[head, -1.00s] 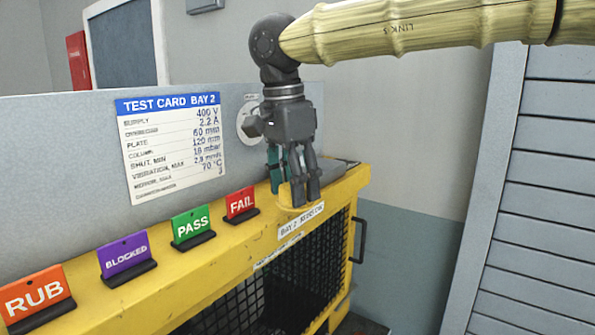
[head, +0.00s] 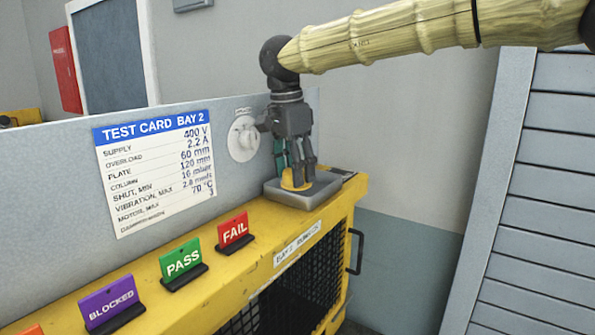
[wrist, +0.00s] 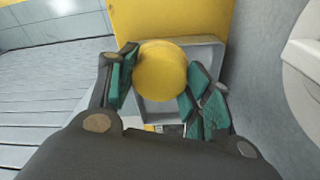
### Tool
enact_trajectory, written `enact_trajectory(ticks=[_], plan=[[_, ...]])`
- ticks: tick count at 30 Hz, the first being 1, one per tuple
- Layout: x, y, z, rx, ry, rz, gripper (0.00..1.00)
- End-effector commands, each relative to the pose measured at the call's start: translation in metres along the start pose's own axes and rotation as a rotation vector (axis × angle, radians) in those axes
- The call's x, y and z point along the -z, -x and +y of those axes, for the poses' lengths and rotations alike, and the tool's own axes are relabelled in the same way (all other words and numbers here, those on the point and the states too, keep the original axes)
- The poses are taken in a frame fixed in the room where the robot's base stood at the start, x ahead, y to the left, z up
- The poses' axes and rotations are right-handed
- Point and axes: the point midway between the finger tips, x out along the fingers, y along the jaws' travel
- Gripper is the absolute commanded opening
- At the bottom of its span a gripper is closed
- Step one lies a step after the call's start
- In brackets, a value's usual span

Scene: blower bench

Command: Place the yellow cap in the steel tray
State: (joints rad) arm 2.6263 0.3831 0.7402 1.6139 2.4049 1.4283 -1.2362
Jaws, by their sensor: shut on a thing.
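The yellow cap (head: 293,181) is between the fingers of my gripper (head: 297,178) in the head view, low over the steel tray (head: 309,200). In the wrist view the round yellow cap (wrist: 161,71) sits between the green-padded fingers of my gripper (wrist: 156,88), which are shut on it. The grey tray rim (wrist: 213,46) shows behind and below the cap. I cannot tell whether the cap touches the tray floor. The fingers hide part of the cap in the head view.
The tray stands at the right end of a yellow bench (head: 225,265). FAIL (head: 234,230), PASS (head: 181,259) and BLOCKED (head: 107,302) signs stand along it to the left. A grey panel with a test card (head: 157,170) and a round white fitting (head: 243,138) rises behind.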

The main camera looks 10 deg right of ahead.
Motion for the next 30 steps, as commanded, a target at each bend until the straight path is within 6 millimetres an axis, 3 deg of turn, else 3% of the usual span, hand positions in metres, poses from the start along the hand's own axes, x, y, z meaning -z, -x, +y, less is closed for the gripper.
enact_trajectory(ticks=[13, 22, 30], plan=[[0.025, -0.006, -0.025, -0.002, -0.003, 0.001, 0.34], [0.02, -0.036, -0.023, -0.002, -0.001, 0.002, 0.34], [0.019, -0.041, -0.023, 0.0, -0.003, 0.0, 0.34]])
